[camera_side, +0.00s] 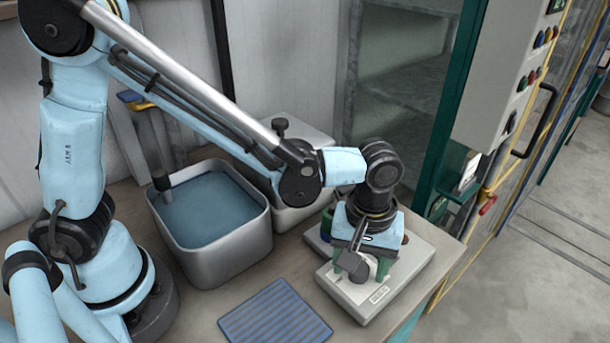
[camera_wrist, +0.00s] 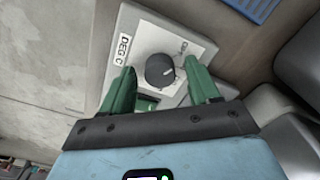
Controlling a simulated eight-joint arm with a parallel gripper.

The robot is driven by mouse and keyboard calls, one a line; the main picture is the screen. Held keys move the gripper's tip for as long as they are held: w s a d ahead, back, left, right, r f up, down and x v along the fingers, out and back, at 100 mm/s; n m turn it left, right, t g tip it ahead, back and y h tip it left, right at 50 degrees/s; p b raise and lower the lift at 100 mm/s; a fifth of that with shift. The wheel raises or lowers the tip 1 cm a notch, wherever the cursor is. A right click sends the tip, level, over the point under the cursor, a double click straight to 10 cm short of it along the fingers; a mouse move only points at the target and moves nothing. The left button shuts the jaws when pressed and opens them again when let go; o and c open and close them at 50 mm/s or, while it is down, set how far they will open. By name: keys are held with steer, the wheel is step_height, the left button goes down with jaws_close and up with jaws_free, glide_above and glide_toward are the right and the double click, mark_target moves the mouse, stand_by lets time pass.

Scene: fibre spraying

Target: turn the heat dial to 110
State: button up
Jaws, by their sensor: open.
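The heat dial is a dark round knob (camera_wrist: 160,70) on a pale plate marked "DEG C" in the wrist view. Its setting is too small to read. My gripper (camera_wrist: 160,82) is open, with one green finger on each side of the knob. Whether the fingers touch it I cannot tell. In the side view my gripper (camera_side: 362,262) points down over the light grey control box (camera_side: 385,290) at the table's right end.
A metal tub of blue liquid (camera_side: 262,225) stands left of the box, with a lidded metal container (camera_side: 310,135) behind. A blue ribbed mat (camera_side: 275,312) lies in front. The table's right edge is close to the box. A switch cabinet (camera_side: 495,85) stands beyond.

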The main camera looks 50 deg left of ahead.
steer(key=c, duration=1)
steer(key=shift+c, duration=0.2)
steer(key=shift+m, duration=0.4)
steer(key=m, duration=0.2)
steer(key=shift+m, duration=0.4)
steer(key=m, duration=0.4)
steer(key=shift+m, duration=0.3)
steer(key=m, duration=0.3)
steer(key=shift+m, duration=2.2)
